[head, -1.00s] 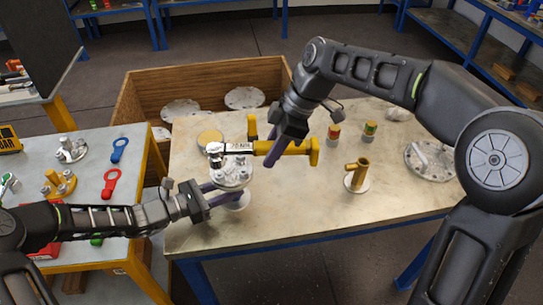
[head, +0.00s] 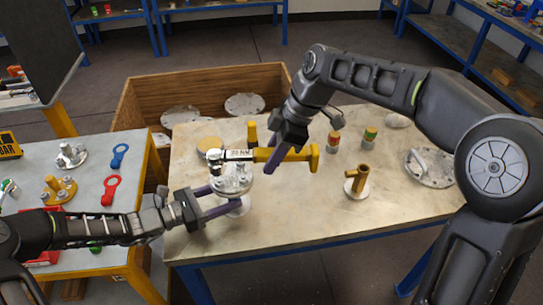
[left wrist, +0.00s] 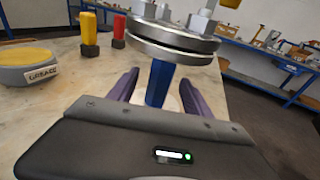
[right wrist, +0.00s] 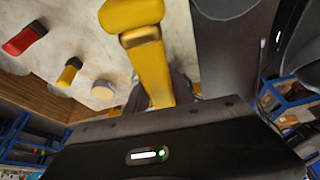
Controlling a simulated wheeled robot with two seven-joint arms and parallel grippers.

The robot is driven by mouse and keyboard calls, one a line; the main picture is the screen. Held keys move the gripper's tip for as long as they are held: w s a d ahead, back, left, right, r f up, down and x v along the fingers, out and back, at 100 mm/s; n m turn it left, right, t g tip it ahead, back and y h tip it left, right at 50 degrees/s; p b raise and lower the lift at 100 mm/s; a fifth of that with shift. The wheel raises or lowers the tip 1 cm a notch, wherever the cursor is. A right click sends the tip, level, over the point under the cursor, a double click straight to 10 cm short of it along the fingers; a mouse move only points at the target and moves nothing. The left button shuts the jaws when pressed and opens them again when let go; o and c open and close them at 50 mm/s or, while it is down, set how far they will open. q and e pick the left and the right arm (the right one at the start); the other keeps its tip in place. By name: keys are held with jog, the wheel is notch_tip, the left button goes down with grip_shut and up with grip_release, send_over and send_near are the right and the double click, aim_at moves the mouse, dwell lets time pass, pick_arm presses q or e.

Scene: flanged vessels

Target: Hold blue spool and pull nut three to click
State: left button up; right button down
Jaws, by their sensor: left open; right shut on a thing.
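A flanged vessel (head: 231,180) with bolts and nuts on top stands at the left of the pale table. Its blue spool (left wrist: 159,82) shows under the flange (left wrist: 172,45) in the left wrist view. My left gripper (head: 226,200) is open, with its purple fingers on either side of the spool; I cannot tell if they touch it. My right gripper (head: 274,158) is shut on the yellow handle of a torque wrench (head: 300,154). The wrench lies level, its head (head: 217,160) over the left side of the flange top. Nut three cannot be singled out.
A brass fitting (head: 358,180), two small coloured containers (head: 333,143) and a handled flange plate (head: 430,167) stand to the right on the table. A grease tin (left wrist: 28,66) stands beyond the vessel. A wooden crate (head: 150,95) is behind. The table's front is clear.

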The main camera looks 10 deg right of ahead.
pick_arm(q)
jog(key=v, duration=1)
jog(key=shift+s+a, duration=0.2)
jog(key=shift+a, duration=0.2)
pick_arm(e)
jog(key=shift+r, duration=0.1)
